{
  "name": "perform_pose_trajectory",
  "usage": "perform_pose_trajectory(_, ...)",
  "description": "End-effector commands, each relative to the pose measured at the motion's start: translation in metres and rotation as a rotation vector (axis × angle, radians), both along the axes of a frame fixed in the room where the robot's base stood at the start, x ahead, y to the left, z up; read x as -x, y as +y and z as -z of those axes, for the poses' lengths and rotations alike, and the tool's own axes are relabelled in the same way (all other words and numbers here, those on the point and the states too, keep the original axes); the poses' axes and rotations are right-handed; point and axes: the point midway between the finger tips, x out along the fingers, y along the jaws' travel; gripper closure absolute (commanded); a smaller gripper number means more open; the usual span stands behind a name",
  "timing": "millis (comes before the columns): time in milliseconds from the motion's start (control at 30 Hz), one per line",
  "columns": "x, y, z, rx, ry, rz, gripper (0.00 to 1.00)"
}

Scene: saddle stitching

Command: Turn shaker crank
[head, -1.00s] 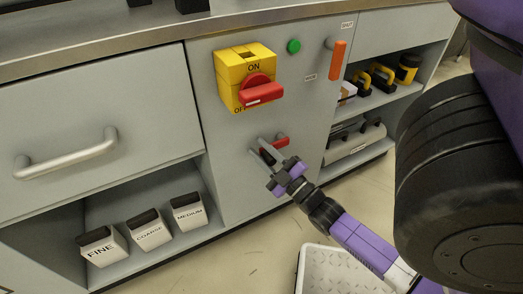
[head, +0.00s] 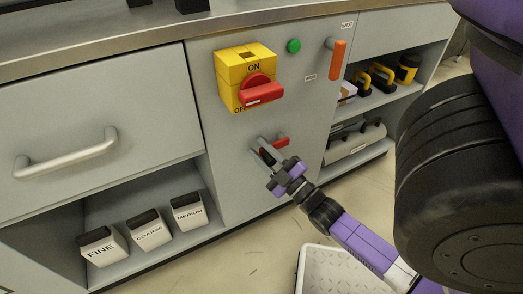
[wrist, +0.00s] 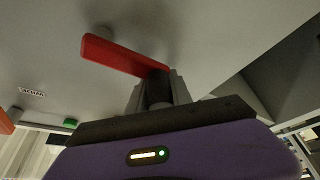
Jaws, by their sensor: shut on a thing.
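The crank has a red arm (head: 280,142) on the grey cabinet panel, below the yellow switch box. In the wrist view its red arm (wrist: 115,55) runs from a pivot at upper left to a dark handle (wrist: 158,91) at its lower right end. My gripper (head: 266,150) reaches up to the crank from the lower right. In the wrist view my gripper (wrist: 159,90) is shut on this dark handle, with one finger on each side. In the head view the fingers partly cover the crank.
The yellow box (head: 234,68) with a red rotary switch (head: 262,94) sits above the crank. A green button (head: 293,46) and an orange lever (head: 336,60) are higher right. A pale tray (head: 340,275) is on the floor below my arm. Labelled containers (head: 149,233) stand on the lower-left shelf.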

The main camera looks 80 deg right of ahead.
Motion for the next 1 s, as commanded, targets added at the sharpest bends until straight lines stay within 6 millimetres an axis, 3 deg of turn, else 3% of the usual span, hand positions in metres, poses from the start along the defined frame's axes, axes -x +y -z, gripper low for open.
perform_pose_trajectory(667, 0.002, -0.004, 0.002, -0.014, -0.004, 0.01, 1.0)
perform_pose_trajectory(1000, -0.009, -0.005, -0.003, -0.049, -0.045, 0.012, 1.0)
